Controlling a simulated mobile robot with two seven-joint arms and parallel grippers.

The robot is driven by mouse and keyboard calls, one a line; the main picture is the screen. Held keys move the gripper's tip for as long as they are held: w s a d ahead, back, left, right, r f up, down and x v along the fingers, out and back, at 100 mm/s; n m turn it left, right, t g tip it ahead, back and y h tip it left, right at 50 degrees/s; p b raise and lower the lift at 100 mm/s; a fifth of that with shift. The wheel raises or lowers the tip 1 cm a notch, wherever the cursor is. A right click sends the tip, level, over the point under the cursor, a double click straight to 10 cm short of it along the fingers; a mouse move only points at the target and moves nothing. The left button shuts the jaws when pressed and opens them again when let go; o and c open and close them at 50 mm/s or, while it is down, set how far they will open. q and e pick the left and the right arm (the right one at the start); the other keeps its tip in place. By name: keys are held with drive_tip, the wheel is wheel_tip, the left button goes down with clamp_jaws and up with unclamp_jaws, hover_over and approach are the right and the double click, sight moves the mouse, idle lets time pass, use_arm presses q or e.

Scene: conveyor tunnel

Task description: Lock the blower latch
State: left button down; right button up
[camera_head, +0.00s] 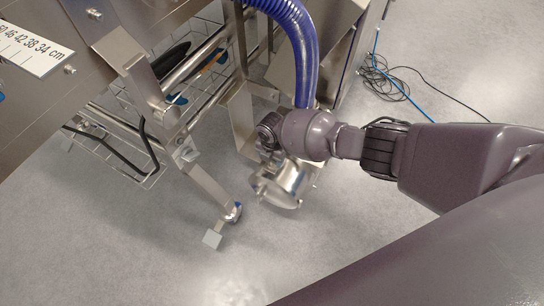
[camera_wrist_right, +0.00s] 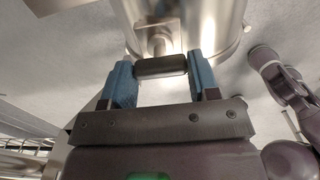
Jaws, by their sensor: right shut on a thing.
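The blower (camera_head: 285,183) is a shiny metal cylinder low beside the steel conveyor frame, under a blue hose. It also fills the top of the right wrist view (camera_wrist_right: 208,22). The blower latch handle (camera_wrist_right: 160,66) is a short dark bar on a metal mount against the blower's side. My right gripper (camera_wrist_right: 160,76) is shut on this bar, with a blue fingertip at each end. In the head view my right wrist (camera_head: 308,134) hides the fingers and the handle. Whether the latch is locked cannot be told. My left gripper is not in view.
The blue hose (camera_head: 304,50) comes down close to my right wrist. The conveyor frame leg (camera_head: 211,187) stands to the left, with a wire basket (camera_head: 110,150) behind it. Cables (camera_head: 385,82) lie on the floor at the upper right. The floor in front is clear.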

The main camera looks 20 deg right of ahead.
drive_tip(key=shift+m, duration=0.3)
drive_tip(key=m, duration=1.1)
drive_tip(key=shift+m+p, duration=0.3)
drive_tip(key=shift+p, duration=0.05)
drive_tip(key=m, duration=0.3)
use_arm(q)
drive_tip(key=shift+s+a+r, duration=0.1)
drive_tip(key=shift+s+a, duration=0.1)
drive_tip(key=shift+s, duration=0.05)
use_arm(e)
drive_tip(key=shift+m, duration=1.3)
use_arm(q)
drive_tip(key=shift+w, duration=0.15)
use_arm(e)
drive_tip(key=o, duration=0.9)
